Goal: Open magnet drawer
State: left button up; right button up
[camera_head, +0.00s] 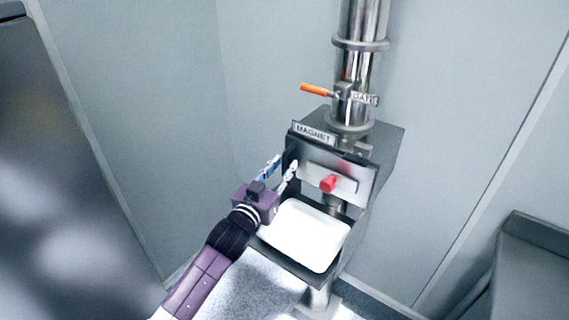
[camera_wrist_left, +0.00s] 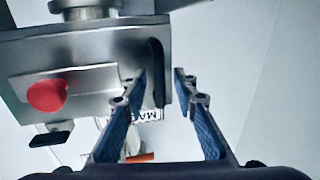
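The magnet drawer (camera_head: 348,186) is a flat metal front with a red knob (camera_head: 328,184), set in a metal housing below a MAGNET label (camera_head: 313,133). The drawer front looks flush with the housing. In the left wrist view the label (camera_wrist_left: 149,115) is upside down, and the red knob (camera_wrist_left: 47,95) is at the left. A dark curved bar (camera_wrist_left: 157,72) runs along the housing's side edge. My left gripper (camera_head: 285,162) is open at the left edge of the front; its fingertips (camera_wrist_left: 160,72) stand either side of that bar. Contact is unclear.
A white bin (camera_head: 305,235) sits on a dark shelf below the drawer. Above the housing stands a metal pipe (camera_head: 360,65) with an orange gate handle (camera_head: 315,89). Grey walls close in behind. A dark bench (camera_head: 540,265) is at the lower right.

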pick_arm(q)
jog(key=shift+w+d, duration=0.2)
jog(key=shift+w, duration=0.25)
jog(key=shift+c, duration=0.6)
grip_shut()
